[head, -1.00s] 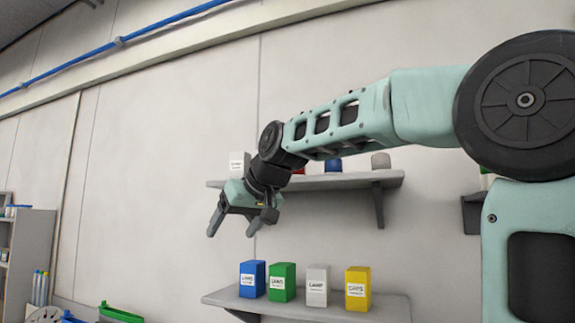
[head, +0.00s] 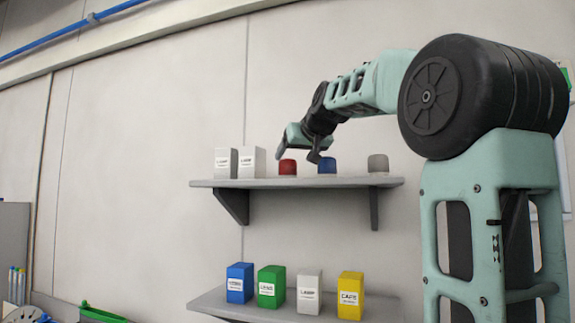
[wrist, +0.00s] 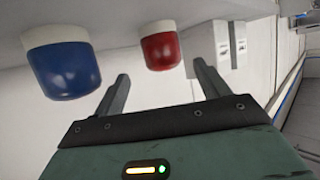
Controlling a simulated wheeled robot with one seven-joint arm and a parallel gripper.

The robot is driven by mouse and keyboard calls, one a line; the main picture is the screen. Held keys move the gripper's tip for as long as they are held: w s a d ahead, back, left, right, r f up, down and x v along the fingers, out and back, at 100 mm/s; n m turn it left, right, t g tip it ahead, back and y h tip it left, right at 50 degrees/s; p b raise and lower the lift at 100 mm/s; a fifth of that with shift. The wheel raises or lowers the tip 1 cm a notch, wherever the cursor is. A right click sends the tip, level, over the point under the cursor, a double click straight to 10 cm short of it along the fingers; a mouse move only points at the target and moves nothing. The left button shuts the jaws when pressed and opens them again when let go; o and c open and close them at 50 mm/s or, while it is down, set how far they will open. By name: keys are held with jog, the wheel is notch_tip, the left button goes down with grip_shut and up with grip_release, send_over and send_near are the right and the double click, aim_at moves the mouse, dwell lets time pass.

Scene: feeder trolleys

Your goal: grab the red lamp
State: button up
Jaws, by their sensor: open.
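The red lamp (head: 288,167) is a small dome on the upper wall shelf, between a white box and the blue lamp (head: 327,166). In the wrist view the red lamp (wrist: 161,50) shows just beyond the fingertips, roughly between them, with a pale base. The blue lamp (wrist: 63,68) is large at the left there, close to the left finger. My gripper (head: 298,155) is at the shelf, near the red and blue lamps. In the wrist view my gripper (wrist: 160,72) is open, with nothing between its fingers.
The upper shelf (head: 225,184) also carries two white boxes (head: 239,162) left of the red lamp and a grey lamp (head: 378,164) at the right. The lower shelf (head: 215,303) holds blue, green, white and yellow boxes. The wall left of the shelves is bare.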

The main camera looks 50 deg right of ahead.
aim_at(286, 167)
jog(key=shift+p+x, duration=0.35)
jog(key=shift+x, duration=0.85)
jog(key=p+x, duration=0.3)
jog(key=x, duration=0.1)
jog(key=shift+w+a+r, duration=0.15)
jog(key=shift+w+d+f, duration=0.25)
jog(key=shift+w+f, duration=0.1)
jog(key=shift+w, duration=0.05)
jog(key=c, duration=1.1)
